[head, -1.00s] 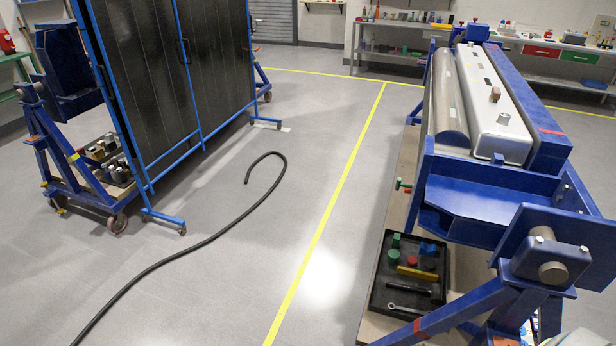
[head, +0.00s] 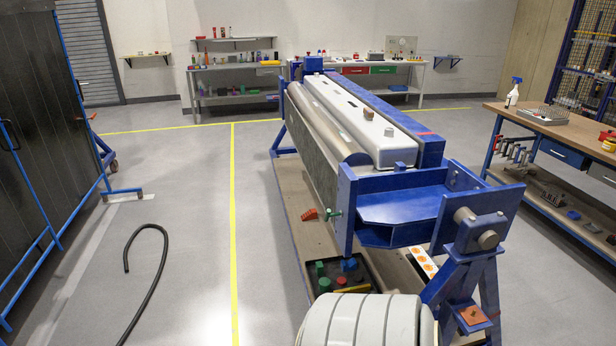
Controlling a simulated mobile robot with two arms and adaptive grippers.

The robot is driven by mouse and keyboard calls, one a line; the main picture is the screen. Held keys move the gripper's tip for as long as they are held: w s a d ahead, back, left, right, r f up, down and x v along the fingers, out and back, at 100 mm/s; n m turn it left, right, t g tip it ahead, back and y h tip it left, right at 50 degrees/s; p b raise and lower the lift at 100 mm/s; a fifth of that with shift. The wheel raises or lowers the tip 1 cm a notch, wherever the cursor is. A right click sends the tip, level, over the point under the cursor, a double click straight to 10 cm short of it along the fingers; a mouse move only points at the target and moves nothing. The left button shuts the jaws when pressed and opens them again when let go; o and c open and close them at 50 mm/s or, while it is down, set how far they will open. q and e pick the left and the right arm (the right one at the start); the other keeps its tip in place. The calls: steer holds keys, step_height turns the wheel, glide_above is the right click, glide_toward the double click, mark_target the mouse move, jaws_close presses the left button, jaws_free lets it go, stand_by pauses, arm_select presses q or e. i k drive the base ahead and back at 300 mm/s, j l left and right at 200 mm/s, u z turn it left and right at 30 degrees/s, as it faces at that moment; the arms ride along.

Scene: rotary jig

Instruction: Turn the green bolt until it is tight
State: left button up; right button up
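A small green bolt-like part (head: 333,212) sticks out sideways at the lower near end of the blue rotary jig (head: 400,208). It is small in the picture, so I cannot tell how tight it is. A small orange-red part (head: 309,214) is just left of it, low by the jig. The jig carries a long white, round-edged body (head: 350,115) and a grey cylinder beside it. Neither gripper is in view. A pale grey rounded link of mine fills the bottom centre and hides part of the floor and tray.
A black tray (head: 372,282) with coloured pieces lies on the jig's base board, partly hidden. A black hose (head: 150,285) lies on the floor at left. A workbench (head: 560,130) stands at right. Floor left of the jig is mostly clear, with a yellow line.

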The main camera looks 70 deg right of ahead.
mark_target(329, 214)
steer(key=i+z, duration=0.35)
steer(key=z, duration=0.15)
steer(key=i+j+z, duration=0.15)
steer(key=i+z, duration=0.3)
steer(key=k+l, duration=0.05)
steer(key=k, duration=0.05)
